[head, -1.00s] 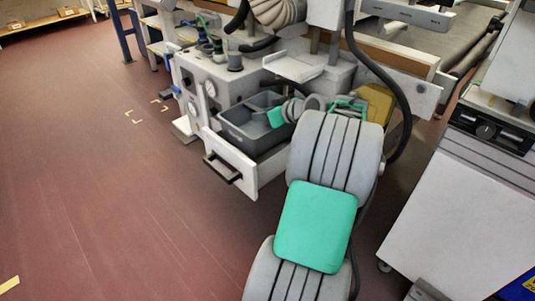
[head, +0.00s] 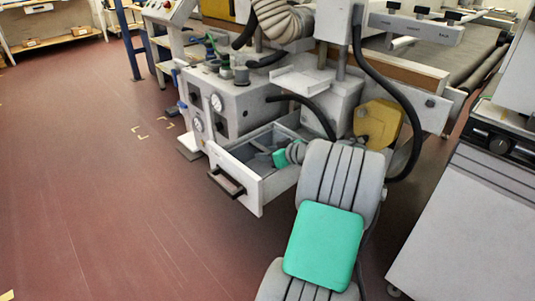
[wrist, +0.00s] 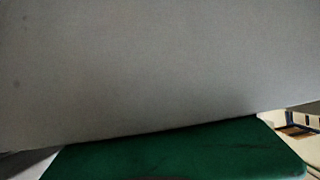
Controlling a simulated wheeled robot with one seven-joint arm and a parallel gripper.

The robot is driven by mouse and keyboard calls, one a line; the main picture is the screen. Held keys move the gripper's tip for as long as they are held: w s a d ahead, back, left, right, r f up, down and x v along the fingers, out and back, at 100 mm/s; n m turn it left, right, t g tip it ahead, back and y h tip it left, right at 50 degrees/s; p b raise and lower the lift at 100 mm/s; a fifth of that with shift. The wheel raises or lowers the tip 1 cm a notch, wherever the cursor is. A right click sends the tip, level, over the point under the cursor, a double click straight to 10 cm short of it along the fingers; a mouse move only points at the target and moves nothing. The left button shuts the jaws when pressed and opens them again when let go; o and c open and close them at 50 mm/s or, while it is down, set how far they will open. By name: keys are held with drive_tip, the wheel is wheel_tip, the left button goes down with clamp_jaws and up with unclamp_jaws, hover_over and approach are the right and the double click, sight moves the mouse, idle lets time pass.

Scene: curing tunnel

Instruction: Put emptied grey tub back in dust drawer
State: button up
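The dust drawer (head: 236,184) is pulled out of the light grey machine, with its black handle facing the lower left. The grey tub (head: 240,152) appears to sit low inside it, with its rim about level with or below the drawer's edges. Its exact seating is unclear. My gripper (head: 262,158) reaches down into the drawer from the right, beside the green wrist part. Its fingertips are too small and dark to read. In the wrist view a plain grey surface fills most of the picture, very close, above a green part of mine; no fingers show.
The machine's gauge panel (head: 205,112) stands left of the drawer. A black hose (head: 372,65) and a yellow block (head: 377,122) are close to my arm on the right. A white cabinet (head: 470,225) stands at the right. The red floor (head: 100,190) at left is clear.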

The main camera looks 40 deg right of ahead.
drive_tip(key=shift+o, duration=0.4)
drive_tip(key=shift+r, duration=0.2)
drive_tip(key=p+v, duration=0.3)
drive_tip(key=v, duration=0.9)
drive_tip(key=shift+f, duration=0.15)
drive_tip(key=shift+c, duration=0.4)
